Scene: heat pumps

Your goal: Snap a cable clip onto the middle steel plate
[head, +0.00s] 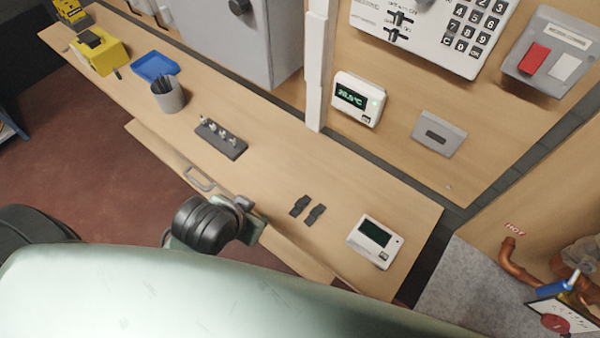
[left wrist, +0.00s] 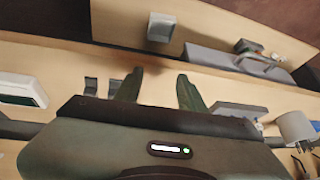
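Two small black cable clips (head: 299,206) lie side by side on the wooden bench. They also show in the left wrist view (left wrist: 91,86), to the left of the fingers. My left gripper (left wrist: 160,90) is open, with an empty gap between its two dark green fingers, close beside the clips. In the head view it is partly hidden by its own wrist (head: 248,228) at the bench's front edge. One grey plate with a dark slot (head: 438,133) is on the back panel; I cannot tell whether it is the middle steel plate. My right gripper is not in view.
A white display unit (head: 375,241) lies right of the clips. A dark block with metal pegs (head: 221,139), a grey cup (head: 168,95), a blue tray (head: 155,66) and a yellow tool (head: 98,52) stand leftward. A lit thermostat (head: 357,99) and white post (head: 318,70) are behind.

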